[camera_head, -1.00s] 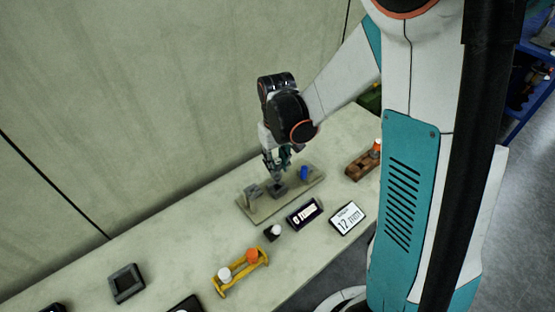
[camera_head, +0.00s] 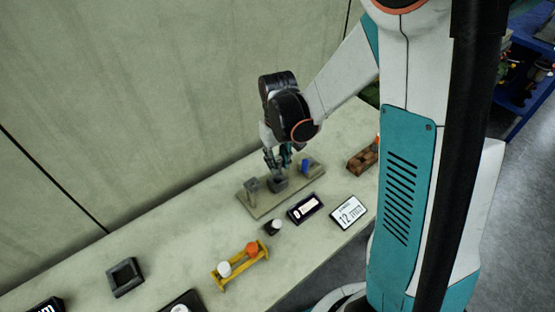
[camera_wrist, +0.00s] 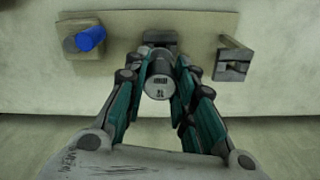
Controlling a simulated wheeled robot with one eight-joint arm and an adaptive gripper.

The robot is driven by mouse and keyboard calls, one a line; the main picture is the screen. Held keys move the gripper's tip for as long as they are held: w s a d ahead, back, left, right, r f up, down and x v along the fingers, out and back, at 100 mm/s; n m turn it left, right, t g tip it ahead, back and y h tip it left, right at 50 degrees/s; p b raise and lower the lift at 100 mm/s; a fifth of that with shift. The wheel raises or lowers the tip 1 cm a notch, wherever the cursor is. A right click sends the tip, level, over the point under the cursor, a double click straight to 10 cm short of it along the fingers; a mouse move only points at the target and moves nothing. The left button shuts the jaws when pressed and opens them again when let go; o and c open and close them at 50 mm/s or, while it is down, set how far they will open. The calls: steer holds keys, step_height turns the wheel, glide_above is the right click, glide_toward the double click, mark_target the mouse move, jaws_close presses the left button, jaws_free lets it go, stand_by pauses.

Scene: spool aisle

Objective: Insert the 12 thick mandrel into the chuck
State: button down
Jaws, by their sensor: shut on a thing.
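My gripper (camera_head: 279,158) is shut on a grey cylindrical mandrel with a dark marking on its end, seen between the fingers in the wrist view (camera_wrist: 160,88). The mandrel's far end is hidden by the fingers. The chuck seems to be the dark block (camera_head: 278,183) in the middle of a beige base plate (camera_head: 262,208), right below the gripper. In the wrist view the dark block (camera_wrist: 160,37) lies just beyond the mandrel; I cannot tell whether the mandrel is inside it. A card reading 12 and a blurred word (camera_head: 348,212) lies at the bench front.
On the plate, a blue cylinder (camera_head: 306,166) stands at one end and a grey bracket (camera_head: 251,190) at the other. A dark labelled box (camera_head: 305,208), a black-and-white piece (camera_head: 273,227), a yellow rack (camera_head: 240,267) and a brown block (camera_head: 363,160) stand nearby. A wall runs behind.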

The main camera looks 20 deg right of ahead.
steer(key=shift+f+b, duration=1.35)
steer(key=shift+f, duration=0.25)
steer(key=c, duration=1.2)
jaws_free()
steer(key=shift+r, duration=0.1)
steer(key=shift+c, duration=0.2)
steer(key=shift+r, duration=0.1)
step_height(320, 180, up, 12)
steer(key=shift+f, duration=0.1)
steer(key=s+r+t, duration=0.3)
steer(key=s, duration=0.4)
steer(key=s+r+m+t, duration=0.1)
steer(key=s+r+t, duration=0.3)
steer(key=s, duration=0.4)
